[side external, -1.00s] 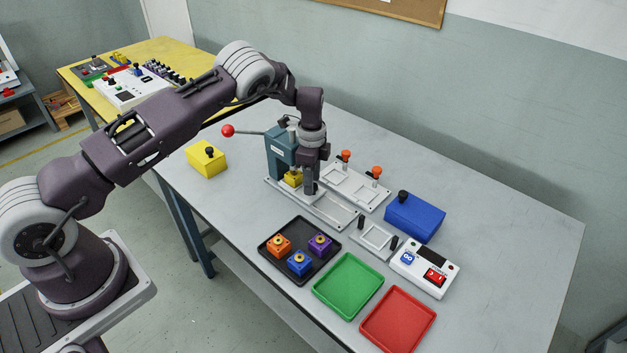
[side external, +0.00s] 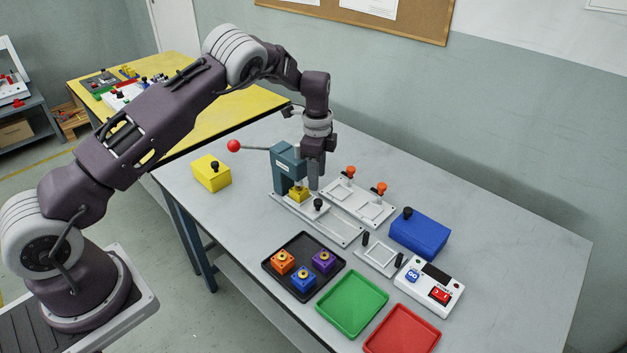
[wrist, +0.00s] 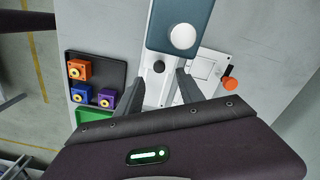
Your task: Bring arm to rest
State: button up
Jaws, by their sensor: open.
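My gripper (side external: 314,183) hangs pointing down over the table, just right of the teal press (side external: 287,170) with the red-ball lever. In the wrist view its two fingers (wrist: 184,92) are spread apart with nothing between them. A yellow block (side external: 298,192) sits under the press head on the grey sliding base (side external: 335,228). A black knob (side external: 318,204) on that base stands below my gripper, apart from it. The press top (wrist: 180,12) fills the upper middle of the wrist view.
A black tray (side external: 326,287) holds orange, blue and purple blocks. Green (side external: 351,303) and red (side external: 402,331) trays lie in front. A plate with orange-knobbed clamps (side external: 357,203), a blue box (side external: 420,232), a switch box (side external: 430,286) and a yellow box (side external: 211,173) stand around. The table's right side is clear.

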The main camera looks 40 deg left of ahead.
jog(key=s+d+r+n+t, duration=0.1)
jog(key=s+d+r+n, duration=0.1)
jog(key=s+r, duration=0.5)
jog(key=s+d+r+n+t+h, duration=0.1)
jog(key=s+d+r+n, duration=0.15)
jog(key=r, duration=0.75)
jog(key=s+d+r+n+t, duration=0.1)
jog(key=s+r+n, duration=0.2)
jog(key=s+r, duration=0.45)
jog(key=s+d+r+n+t, duration=0.1)
jog(key=s+n, duration=0.1)
jog(key=s, duration=0.8)
jog(key=s+d+r+n+t+y, duration=0.1)
jog(key=s+n, duration=0.2)
jog(key=s, duration=0.8)
jog(key=shift+s+d+r+t, duration=0.2)
jog(key=shift+t, duration=0.1)
